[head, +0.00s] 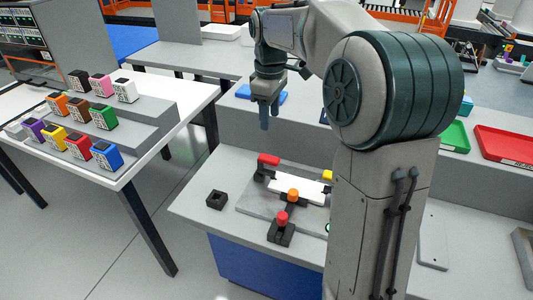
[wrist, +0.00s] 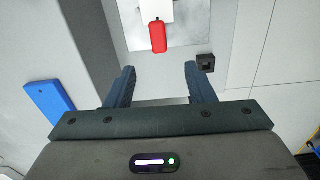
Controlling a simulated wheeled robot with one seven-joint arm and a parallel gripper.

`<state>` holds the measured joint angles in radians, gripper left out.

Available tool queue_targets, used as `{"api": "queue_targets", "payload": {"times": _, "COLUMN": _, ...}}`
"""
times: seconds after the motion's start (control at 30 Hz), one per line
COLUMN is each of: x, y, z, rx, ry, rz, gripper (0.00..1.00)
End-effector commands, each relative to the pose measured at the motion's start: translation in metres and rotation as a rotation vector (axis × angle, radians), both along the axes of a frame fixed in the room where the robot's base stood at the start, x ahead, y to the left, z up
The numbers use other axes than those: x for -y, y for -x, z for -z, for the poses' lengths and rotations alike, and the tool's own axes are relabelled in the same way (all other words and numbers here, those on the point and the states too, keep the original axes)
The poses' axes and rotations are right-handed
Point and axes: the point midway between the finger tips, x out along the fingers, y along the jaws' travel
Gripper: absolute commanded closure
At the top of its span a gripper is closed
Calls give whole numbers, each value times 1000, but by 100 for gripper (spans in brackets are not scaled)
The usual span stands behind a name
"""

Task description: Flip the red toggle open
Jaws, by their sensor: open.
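A red toggle handle (head: 268,160) lies at the far left end of a white plate (head: 300,186) on a grey base plate (head: 257,199). In the wrist view a red handle (wrist: 158,37) lies ahead of the fingertips, roughly centred between them, beside the white plate. A second red part, a knob (head: 282,217), stands on a black block at the near edge. I cannot tell which red part the task means. My gripper (head: 269,118) is open and empty, pointing down above the bench. It also shows open in the wrist view (wrist: 160,72), apart from the red handle.
Orange (head: 293,195) and yellow (head: 328,175) parts sit by the white plate; my arm hides the fixture's right side. A small black square block (head: 216,199) lies left of it. A blue piece (wrist: 50,101) lies at the left in the wrist view.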

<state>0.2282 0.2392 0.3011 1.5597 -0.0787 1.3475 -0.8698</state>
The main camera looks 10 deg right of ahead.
Motion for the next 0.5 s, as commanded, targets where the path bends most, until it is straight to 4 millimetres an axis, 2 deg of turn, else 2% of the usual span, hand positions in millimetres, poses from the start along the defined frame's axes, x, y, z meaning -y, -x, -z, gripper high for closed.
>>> {"api": "queue_targets", "payload": {"times": 0.17, "x": 0, "y": -8, "z": 8, "rx": -9, "ry": -6, "rz": -33, "gripper": 51}}
{"api": "queue_targets", "payload": {"times": 0.27, "x": 0, "y": -7, "z": 20, "rx": -11, "ry": -6, "rz": -34, "gripper": 51}}
{"api": "queue_targets", "payload": {"times": 0.5, "x": 1, "y": -6, "z": 71, "rx": -12, "ry": -6, "rz": -32, "gripper": 51}}
